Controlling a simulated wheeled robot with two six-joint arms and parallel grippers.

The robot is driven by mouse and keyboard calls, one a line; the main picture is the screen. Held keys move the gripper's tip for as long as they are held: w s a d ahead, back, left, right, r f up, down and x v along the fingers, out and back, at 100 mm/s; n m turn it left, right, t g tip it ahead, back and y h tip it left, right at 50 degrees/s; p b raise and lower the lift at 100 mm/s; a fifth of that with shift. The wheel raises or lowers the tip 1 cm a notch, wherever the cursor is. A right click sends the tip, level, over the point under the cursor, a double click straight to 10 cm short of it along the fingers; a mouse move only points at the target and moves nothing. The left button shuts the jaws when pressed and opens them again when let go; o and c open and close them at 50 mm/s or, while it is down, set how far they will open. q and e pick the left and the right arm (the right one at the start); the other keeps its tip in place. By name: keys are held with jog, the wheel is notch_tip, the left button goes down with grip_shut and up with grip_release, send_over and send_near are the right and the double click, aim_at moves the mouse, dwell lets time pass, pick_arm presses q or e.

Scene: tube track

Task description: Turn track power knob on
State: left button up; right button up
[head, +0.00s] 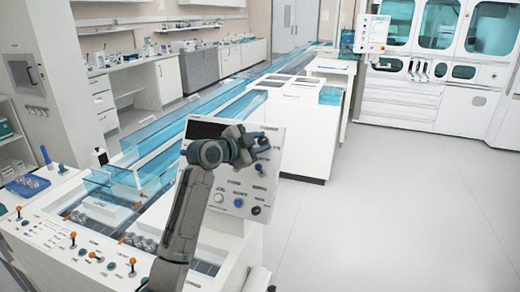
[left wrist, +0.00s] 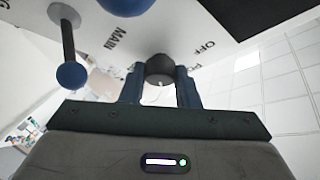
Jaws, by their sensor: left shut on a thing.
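The white control panel (head: 268,176) stands tilted at the end of the track bench. My left gripper (head: 256,148) reaches over the panel's upper part. In the left wrist view its two blue-grey fingers (left wrist: 160,88) are shut on a dark round knob (left wrist: 160,68), one finger on each side. The words MAIN and OFF are printed on the panel near this knob. I cannot tell its exact turn position. In the head view the gripper hides most of the knob. My right gripper is not in view.
A blue-tipped lever (left wrist: 70,72) stands close to the left finger. Orange-topped switches (head: 132,266) line the bench front. The floor (head: 400,190) on the right is clear.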

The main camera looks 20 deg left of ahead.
pick_arm(q)
jog(key=shift+m+g, duration=0.5)
jog(key=shift+m, duration=0.6)
jog(key=m, duration=0.1)
jog(key=m+g, duration=0.1)
jog(key=shift+w+r+m+g+h+b, duration=0.1)
jog(key=shift+r+m+g+h+b, duration=0.05)
jog(key=shift+m+g+h+b, duration=0.2)
jog(key=m+g, duration=0.1)
jog(key=m, duration=0.2)
jog(key=shift+r+g+p, duration=0.1)
jog(key=shift+g+p, duration=0.15)
jog(key=shift+p, duration=0.05)
jog(key=shift+m+g, duration=0.4)
jog(key=shift+m, duration=0.45)
jog(key=o, duration=1)
jog(key=shift+c, duration=0.2)
